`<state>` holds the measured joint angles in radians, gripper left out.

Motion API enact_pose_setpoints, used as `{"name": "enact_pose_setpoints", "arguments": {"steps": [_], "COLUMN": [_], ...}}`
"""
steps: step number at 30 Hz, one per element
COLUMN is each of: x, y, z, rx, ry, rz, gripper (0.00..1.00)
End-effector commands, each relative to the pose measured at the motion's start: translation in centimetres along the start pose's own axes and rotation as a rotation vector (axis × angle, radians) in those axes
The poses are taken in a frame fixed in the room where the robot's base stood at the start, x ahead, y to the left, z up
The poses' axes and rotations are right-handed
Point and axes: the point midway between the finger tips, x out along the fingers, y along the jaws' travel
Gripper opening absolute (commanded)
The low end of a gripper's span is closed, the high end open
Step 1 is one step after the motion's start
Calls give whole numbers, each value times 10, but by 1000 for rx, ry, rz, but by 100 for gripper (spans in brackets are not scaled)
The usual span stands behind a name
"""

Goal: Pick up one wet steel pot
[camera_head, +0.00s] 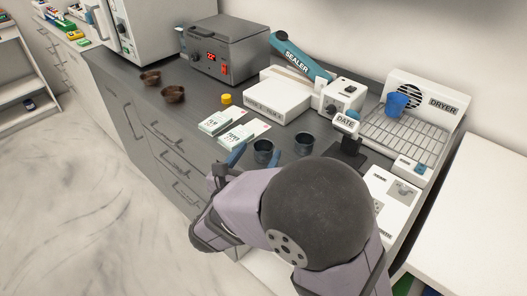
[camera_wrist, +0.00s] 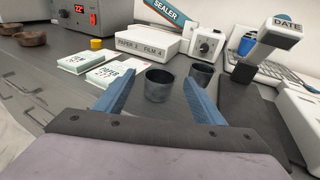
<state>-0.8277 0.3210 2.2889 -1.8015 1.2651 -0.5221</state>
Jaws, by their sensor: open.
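Two small dark blue-grey steel pots stand upright on the grey counter. The nearer pot (camera_head: 263,152) lies straight ahead of my gripper; it also shows in the wrist view (camera_wrist: 160,86). The second pot (camera_head: 304,144) stands just to its right, partly behind my right finger in the wrist view (camera_wrist: 201,73). My gripper (camera_wrist: 158,78) is open and empty, its blue fingers on either side of the nearer pot as seen from the wrist. I cannot tell whether the fingertips reach past its near wall. Wetness on the pots is not clearly visible.
Left of the pots lie white paper packs (camera_head: 244,134) and a yellow cap (camera_head: 226,99). Behind is a white box (camera_head: 278,97) by the sealer (camera_head: 300,57). The date stamp (camera_head: 346,144) stands close right. A blue cup (camera_head: 396,104) is at the dryer rack (camera_head: 405,135). Brown bowls (camera_head: 173,94) sit far left.

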Motion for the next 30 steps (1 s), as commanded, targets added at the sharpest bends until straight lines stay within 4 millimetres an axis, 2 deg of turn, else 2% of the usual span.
{"name": "enact_pose_setpoints", "arguments": {"steps": [10, 20, 25, 30], "x": [41, 46, 46, 46], "y": [-1, 0, 0, 0], "z": [-1, -2, -2, -2], "rx": [0, 0, 0, 0], "ry": [1, 1, 1, 0], "rz": [-4, -1, -1, -1], "gripper": [63, 63, 25, 23]}}
